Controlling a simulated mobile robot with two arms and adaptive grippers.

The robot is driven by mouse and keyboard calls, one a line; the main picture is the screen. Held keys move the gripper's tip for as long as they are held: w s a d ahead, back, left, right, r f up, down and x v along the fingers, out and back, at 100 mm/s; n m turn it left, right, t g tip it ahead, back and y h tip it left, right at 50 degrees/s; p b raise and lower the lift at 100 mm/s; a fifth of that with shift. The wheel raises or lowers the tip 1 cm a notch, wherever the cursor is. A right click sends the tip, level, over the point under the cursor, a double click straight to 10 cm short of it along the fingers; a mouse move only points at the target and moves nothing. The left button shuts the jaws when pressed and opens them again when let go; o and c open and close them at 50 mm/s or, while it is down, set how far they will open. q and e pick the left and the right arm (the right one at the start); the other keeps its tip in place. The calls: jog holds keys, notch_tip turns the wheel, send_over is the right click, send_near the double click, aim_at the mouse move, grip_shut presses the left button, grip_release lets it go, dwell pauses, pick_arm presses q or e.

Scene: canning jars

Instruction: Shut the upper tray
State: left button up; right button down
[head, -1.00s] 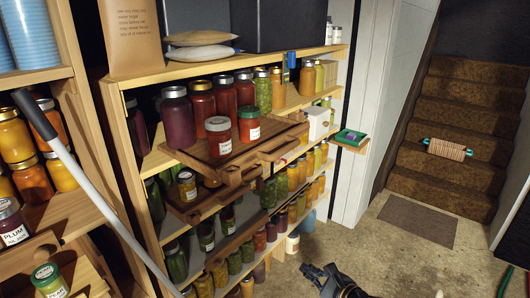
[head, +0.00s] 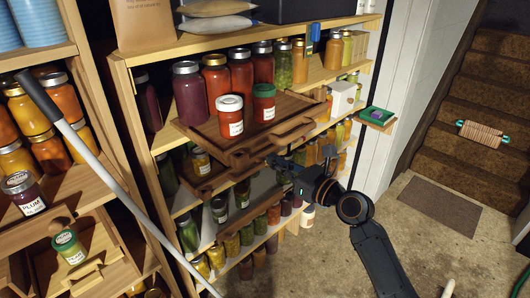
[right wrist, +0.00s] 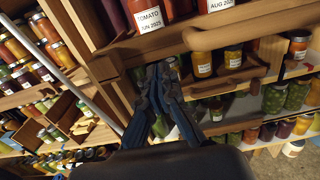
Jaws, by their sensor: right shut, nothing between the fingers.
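The upper tray (head: 208,137) is brown wood and sticks out from the shelf. A red jar with a white lid (head: 230,120) and a red jar with a green lid (head: 263,103) stand upright on it. Its front handle (head: 292,133) faces right. Contact cannot be told. My left gripper is out of view.
A lower tray (head: 200,182) with a small jar also sticks out beneath. Jars crowd the shelves behind. A long pole (head: 100,180) leans at the left. A small side ledge (head: 376,124) holds a green item. Open floor (head: 420,245) lies to the right.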

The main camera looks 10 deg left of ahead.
aim_at(257, 150)
jog(key=x, duration=0.4)
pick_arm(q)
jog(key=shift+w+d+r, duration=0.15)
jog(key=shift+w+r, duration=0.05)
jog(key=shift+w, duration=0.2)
pick_arm(e)
jog(key=shift+a, duration=0.15)
